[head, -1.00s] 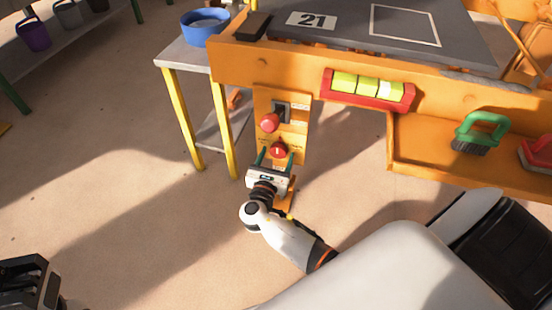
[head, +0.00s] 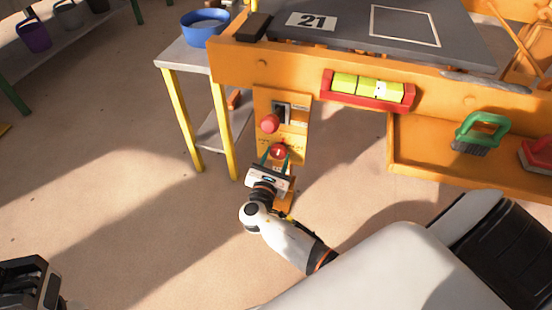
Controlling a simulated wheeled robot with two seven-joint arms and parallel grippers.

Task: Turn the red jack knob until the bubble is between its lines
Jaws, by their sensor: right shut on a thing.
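The red jack knob (head: 279,151) has a small white mark and sits low on an orange panel (head: 299,133) in the head view. My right gripper (head: 277,157) reaches it from below, its green-tipped fingers shut on the knob's two sides. The red-framed level (head: 325,100) is on the orange bench front, up and right of the knob. Its yellow-green vial (head: 344,84) has dark lines. A small pale spot, perhaps the bubble, shows near the right line; its exact place is too small to tell. My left gripper (head: 30,285) is at the lower left corner, partly cut off.
A second red knob (head: 270,123) sticks out just above the jack knob. A side table with a blue bowl (head: 205,27) stands to the left. A green-handled brush (head: 479,131) lies at the right. The floor at left is open.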

